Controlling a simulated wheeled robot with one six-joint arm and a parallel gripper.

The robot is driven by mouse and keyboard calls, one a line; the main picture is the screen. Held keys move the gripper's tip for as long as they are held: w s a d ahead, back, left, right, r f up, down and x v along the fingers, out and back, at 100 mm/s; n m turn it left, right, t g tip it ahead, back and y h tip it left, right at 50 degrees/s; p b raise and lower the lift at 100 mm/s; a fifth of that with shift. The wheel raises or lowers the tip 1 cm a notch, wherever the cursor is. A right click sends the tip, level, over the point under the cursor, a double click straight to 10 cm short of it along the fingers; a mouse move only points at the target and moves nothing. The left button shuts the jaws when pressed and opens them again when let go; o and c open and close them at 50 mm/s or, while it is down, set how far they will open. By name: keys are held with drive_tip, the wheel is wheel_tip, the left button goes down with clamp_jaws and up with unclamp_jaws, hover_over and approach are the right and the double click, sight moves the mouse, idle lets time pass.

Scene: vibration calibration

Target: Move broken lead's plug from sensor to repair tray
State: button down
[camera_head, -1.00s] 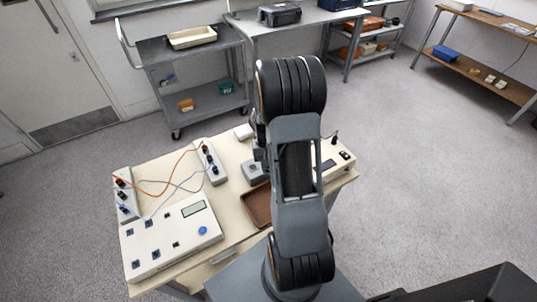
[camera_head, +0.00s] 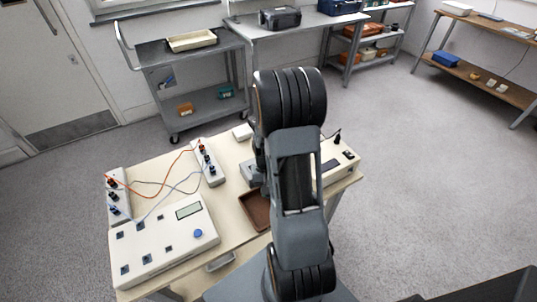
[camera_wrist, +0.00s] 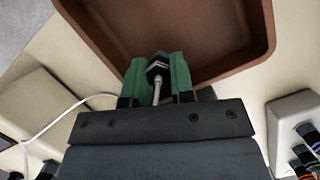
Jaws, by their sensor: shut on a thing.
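My gripper (camera_wrist: 158,80) has green finger pads and is shut on a dark plug (camera_wrist: 158,66) with a pale lead stub running back from it. The plug shows over the near edge of the brown repair tray (camera_wrist: 190,30) in the wrist view; I cannot tell whether it touches the tray. In the head view the tray (camera_head: 255,210) lies on the bench, partly hidden by my arm, which also hides the gripper and plug. A grey block (camera_head: 249,172) behind the tray is partly covered by my arm; I cannot tell whether it is the sensor.
A cream meter box (camera_head: 160,245) and two terminal strips (camera_head: 118,195) (camera_head: 208,163) joined by orange and grey leads stand on the bench's left. A cream instrument (camera_head: 337,166) stands right of my arm. A trolley (camera_head: 190,75) is behind. Floor at right is clear.

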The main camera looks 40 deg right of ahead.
drive_tip(key=shift+f+b, duration=0.35)
drive_tip(key=shift+f, duration=0.3)
idle(0.6)
drive_tip(key=c, duration=0.9)
unclamp_jaws()
drive_tip(key=shift+r, duration=0.15)
drive_tip(key=shift+p+v, duration=2)
drive_tip(key=shift+v, duration=0.45)
drive_tip(key=v, duration=1.3)
drive_tip(key=shift+w+r, duration=0.2)
drive_tip(key=shift+r, duration=0.15)
